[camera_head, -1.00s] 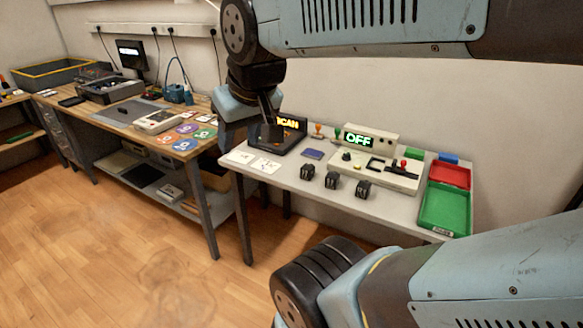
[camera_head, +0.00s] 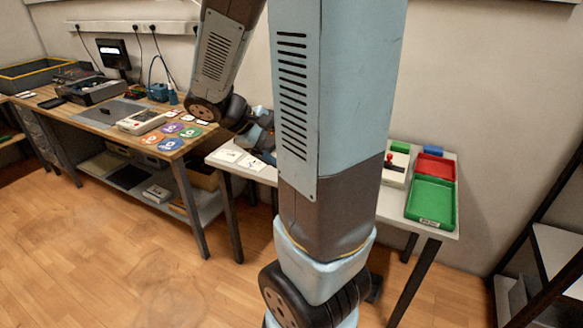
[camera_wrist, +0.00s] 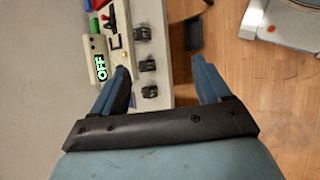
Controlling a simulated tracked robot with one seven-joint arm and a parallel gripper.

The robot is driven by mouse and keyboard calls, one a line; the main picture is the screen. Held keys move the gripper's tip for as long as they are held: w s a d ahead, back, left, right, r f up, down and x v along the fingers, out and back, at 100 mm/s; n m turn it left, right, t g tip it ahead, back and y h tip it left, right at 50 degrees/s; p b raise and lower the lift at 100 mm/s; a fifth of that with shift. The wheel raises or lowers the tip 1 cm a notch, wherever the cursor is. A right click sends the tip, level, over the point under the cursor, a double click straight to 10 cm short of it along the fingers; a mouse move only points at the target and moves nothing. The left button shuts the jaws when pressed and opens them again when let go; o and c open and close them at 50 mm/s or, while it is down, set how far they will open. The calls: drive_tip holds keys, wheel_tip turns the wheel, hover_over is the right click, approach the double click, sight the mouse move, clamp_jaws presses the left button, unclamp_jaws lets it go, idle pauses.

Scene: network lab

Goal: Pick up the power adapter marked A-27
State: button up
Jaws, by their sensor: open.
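Several small black blocks stand along the white table, and they look like the power adapters. In the wrist view they form a row of three: one at the top (camera_wrist: 142,33), one in the middle (camera_wrist: 147,66) and one at the bottom (camera_wrist: 149,91). No marking is legible, so I cannot tell which is A-27. In the head view my arm hides them. My gripper (camera_wrist: 160,68) is open and empty, its fingers spread over the table edge and the floor. The lowest two blocks appear between the fingers in the picture, nearer the left one. Their height gap is unclear.
The device with the OFF display (camera_wrist: 100,68) lies beside the row. A red tray (camera_head: 436,168) and a green tray (camera_head: 431,203) sit at the table's right end. White cards (camera_head: 228,155) lie at its left end. A wooden bench (camera_head: 95,118) stands left, a dark rack (camera_head: 540,275) right.

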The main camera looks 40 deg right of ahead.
drive_tip(key=w+d+f+n+h, duration=0.7)
drive_tip(key=w+d+f+h, duration=0.1)
drive_tip(key=d+f, duration=0.15)
drive_tip(key=w+d+f+n+t, duration=0.1)
drive_tip(key=w+f+n+t, duration=0.2)
drive_tip(key=f+n+t, duration=0.4)
drive_tip(key=w+d+f+n+t, duration=0.1)
drive_tip(key=w+f+n+t, duration=0.1)
drive_tip(key=w+f+n, duration=0.45)
drive_tip(key=shift+m+h, duration=0.3)
drive_tip(key=shift+m, duration=0.55)
drive_tip(key=d, duration=0.2)
drive_tip(key=d+f, duration=0.1)
drive_tip(key=d, duration=0.2)
drive_tip(key=d+f, duration=0.1)
drive_tip(key=d, duration=0.1)
drive_tip(key=shift+w+d, duration=0.1)
drive_tip(key=shift+d, duration=0.3)
drive_tip(key=shift+w+x, duration=0.15)
drive_tip(key=shift+x, duration=1.25)
drive_tip(key=shift+w+x, duration=0.1)
drive_tip(key=shift+x, duration=1.3)
drive_tip(key=shift+a+r, duration=0.1)
drive_tip(key=shift+r, duration=0.1)
drive_tip(key=c, duration=1.2)
